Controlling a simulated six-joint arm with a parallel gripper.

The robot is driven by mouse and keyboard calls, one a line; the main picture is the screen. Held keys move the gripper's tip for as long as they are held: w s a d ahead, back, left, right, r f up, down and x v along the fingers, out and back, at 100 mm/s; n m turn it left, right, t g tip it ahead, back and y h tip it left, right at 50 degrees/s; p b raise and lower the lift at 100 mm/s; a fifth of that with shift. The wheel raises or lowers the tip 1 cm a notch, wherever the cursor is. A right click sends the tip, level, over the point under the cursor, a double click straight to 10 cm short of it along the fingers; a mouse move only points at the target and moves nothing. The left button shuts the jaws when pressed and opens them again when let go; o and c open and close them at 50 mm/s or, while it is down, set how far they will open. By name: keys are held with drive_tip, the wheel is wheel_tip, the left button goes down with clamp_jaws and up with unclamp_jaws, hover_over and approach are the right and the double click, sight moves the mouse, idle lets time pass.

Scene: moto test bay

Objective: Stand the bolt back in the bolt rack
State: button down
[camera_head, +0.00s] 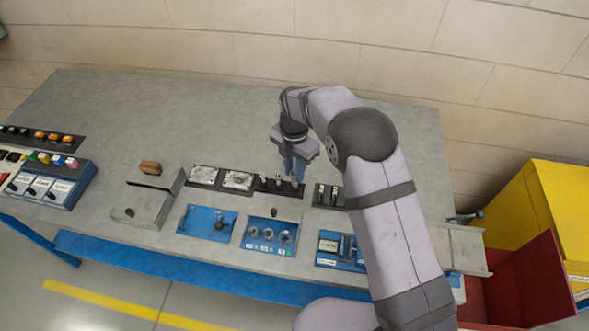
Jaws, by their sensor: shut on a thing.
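My gripper (294,172) points down with its blue fingers close together over the back of the middle row of fixtures. It is shut on the bolt, of which only a small grey bit (294,179) shows at the fingertips; the fingers hide the rest. A black rack (256,187) with several small metal pieces standing in it lies directly below the fingers; it looks like the bolt rack. I cannot tell whether the bolt's lower end touches the rack or is in a hole.
A similar black holder (317,203) with upright metal pieces stands just right, partly behind my arm. Grey plates (238,180) lie to the left, and blue panels (270,238) in front. A grey box (140,207) stands further left. The back of the table (180,105) is clear.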

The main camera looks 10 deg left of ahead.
drive_tip(key=shift+f+b, duration=0.3)
drive_tip(key=shift+f, duration=0.3)
idle(1.1)
drive_tip(key=c, duration=1.4)
unclamp_jaws()
drive_tip(key=shift+r, duration=0.15)
drive_tip(key=shift+r+p, duration=2.65)
drive_tip(key=shift+r, duration=0.75)
